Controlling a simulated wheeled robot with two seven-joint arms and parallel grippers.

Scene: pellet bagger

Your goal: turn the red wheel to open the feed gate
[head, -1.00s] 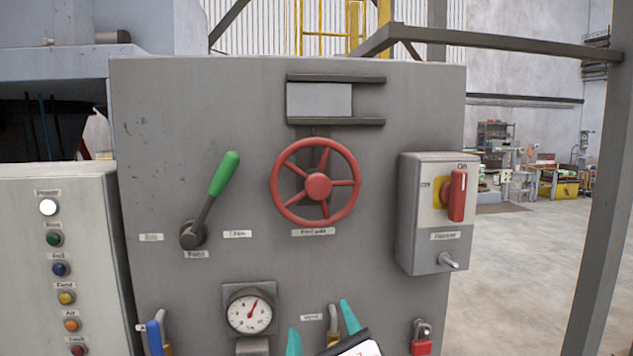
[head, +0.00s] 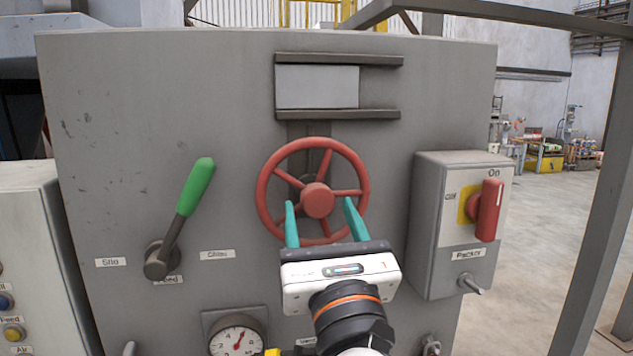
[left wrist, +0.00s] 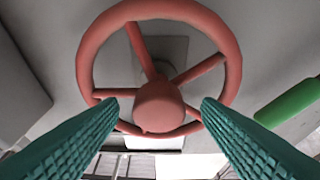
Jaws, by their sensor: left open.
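The red wheel (head: 317,200) is a spoked handwheel on the grey panel, below the gate slide. The gate plate (head: 318,87) sits at the left of its two dark rails. My left gripper (head: 321,212) is open in front of the wheel, its teal fingers at either side of the hub. In the left wrist view the wheel's hub (left wrist: 159,105) shows between the two open fingers (left wrist: 159,108). The fingers overlap the lower rim in the picture; I cannot tell whether they touch it. My right gripper is not in view.
A green-handled lever (head: 194,187) stands left of the wheel. A packer box (head: 440,228) with a red switch (head: 488,210) juts out at the right. A gauge (head: 237,341) sits below. The panel between lever and wheel is clear.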

